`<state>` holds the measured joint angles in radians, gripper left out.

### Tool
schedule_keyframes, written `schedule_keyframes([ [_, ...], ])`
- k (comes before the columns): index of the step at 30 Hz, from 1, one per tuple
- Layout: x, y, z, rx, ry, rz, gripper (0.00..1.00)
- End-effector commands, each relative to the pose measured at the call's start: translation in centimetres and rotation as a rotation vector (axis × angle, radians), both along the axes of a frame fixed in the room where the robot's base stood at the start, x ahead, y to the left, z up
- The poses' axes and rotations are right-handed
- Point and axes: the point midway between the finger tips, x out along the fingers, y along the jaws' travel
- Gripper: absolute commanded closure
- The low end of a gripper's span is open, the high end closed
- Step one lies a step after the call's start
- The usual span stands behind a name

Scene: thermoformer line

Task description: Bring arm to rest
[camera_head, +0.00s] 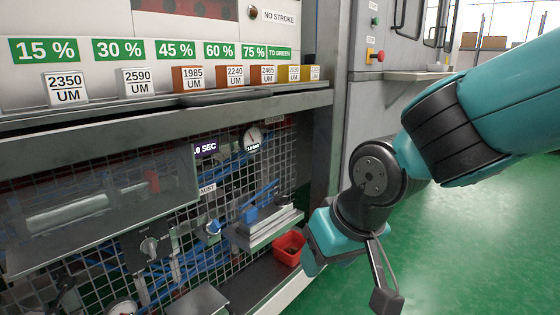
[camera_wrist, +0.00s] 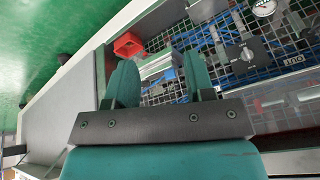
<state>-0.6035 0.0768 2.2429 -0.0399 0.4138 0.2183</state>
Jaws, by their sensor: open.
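My teal arm reaches in from the right in the head view and bends down at a dark joint in front of the machine. My gripper shows in the wrist view (camera_wrist: 160,72) with its two teal fingers spread apart and nothing between them. In the head view its teal body (camera_head: 330,238) hangs just right of the red bin; its fingertips cannot be made out there. The red bin (camera_head: 289,249) sits low at the machine's base, and it also shows in the wrist view (camera_wrist: 128,45) beyond the fingers.
A wire mesh panel (camera_head: 180,240) with blue hoses, a gauge (camera_head: 252,139) and a knob (camera_head: 149,246) fills the machine's lower front. A ledge (camera_head: 170,115) above carries several labelled blocks (camera_head: 187,79). The green floor (camera_head: 470,240) to the right is clear.

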Motion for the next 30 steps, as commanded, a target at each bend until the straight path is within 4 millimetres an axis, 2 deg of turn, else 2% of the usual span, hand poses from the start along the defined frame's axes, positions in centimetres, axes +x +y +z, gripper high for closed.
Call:
schedule_keyframes([
  [1, -1.8, -2.1, 1.0, 0.009, 0.041, 0.019, 0.51],
  [3, -4.6, -4.1, 1.6, 0.018, 0.099, 0.066, 0.51],
  [6, -8.3, -6.2, 2.4, 0.036, 0.163, 0.134, 0.51],
  [11, -14.2, -8.3, 3.2, 0.067, 0.238, 0.243, 0.51],
  [13, -14.4, -8.2, 5.5, 0.067, 0.245, 0.258, 0.51],
  [20, -14.3, -8.1, 11.0, 0.066, 0.244, 0.256, 0.51],
  [23, -14.3, -8.1, 14.0, 0.067, 0.243, 0.256, 0.51],
  [30, -14.2, -8.1, 23.5, 0.066, 0.242, 0.254, 0.51],
])
